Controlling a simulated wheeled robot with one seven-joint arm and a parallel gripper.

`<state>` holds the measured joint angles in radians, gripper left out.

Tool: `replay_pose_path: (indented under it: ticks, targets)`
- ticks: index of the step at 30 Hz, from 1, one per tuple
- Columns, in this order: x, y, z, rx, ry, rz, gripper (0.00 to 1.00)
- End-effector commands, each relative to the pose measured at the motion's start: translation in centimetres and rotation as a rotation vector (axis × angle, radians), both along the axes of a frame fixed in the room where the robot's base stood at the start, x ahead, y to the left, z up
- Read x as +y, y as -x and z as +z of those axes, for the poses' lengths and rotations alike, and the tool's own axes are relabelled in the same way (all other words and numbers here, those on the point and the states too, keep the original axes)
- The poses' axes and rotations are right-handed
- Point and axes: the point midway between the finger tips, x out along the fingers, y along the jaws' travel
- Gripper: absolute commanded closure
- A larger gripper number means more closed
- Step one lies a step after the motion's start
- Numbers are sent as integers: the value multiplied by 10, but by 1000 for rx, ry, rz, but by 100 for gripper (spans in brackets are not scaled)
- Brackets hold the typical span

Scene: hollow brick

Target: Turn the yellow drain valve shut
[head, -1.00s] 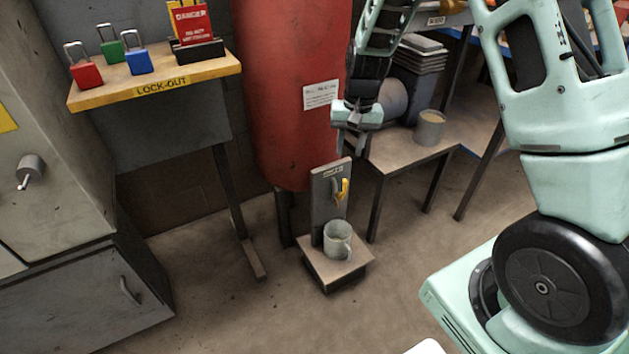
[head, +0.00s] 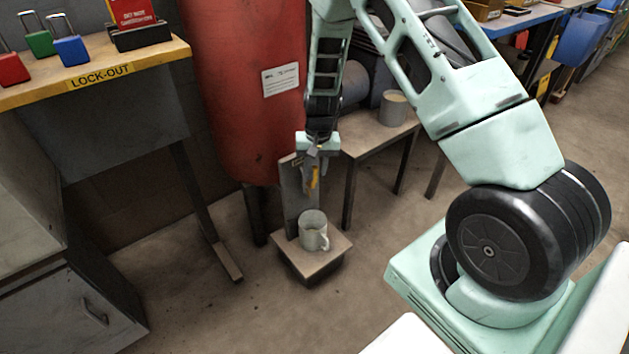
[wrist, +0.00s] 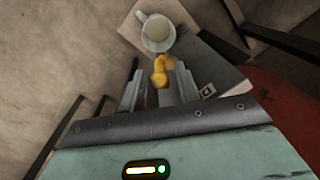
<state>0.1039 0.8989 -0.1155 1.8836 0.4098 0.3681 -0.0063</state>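The yellow drain valve (head: 314,178) is on a grey upright plate (head: 291,190) in front of the red tank. Its handle looks upright in the head view, partly hidden by my gripper. My gripper (head: 313,168) points down at the valve. In the wrist view, the fingers of my gripper (wrist: 158,78) are apart, with the yellow valve (wrist: 159,72) showing between their tips. A gap shows on both sides, and I cannot tell whether either finger touches it. A grey mug (head: 311,235) stands upright below the valve; it also shows in the wrist view (wrist: 158,33).
The mug stands on a low stand (head: 318,262). The red tank (head: 235,110) is close behind. A small table (head: 372,140) with a tan-filled pot (head: 393,108) stands to the right. A lock-out shelf (head: 100,75) is at left. The floor in front is clear.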

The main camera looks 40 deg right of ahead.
Motion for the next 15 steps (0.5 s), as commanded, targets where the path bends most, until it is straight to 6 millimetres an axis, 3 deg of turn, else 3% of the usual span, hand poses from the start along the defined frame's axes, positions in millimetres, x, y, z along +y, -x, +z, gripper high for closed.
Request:
replay_pose_path:
  ticks: [1, 6, 15]
  targets:
    - [1, 1, -12, 3, -1, 0, 68]
    - [2, -1, -31, 1, -1, -1, 68]
    - [2, -1, -38, -1, -1, 0, 68]
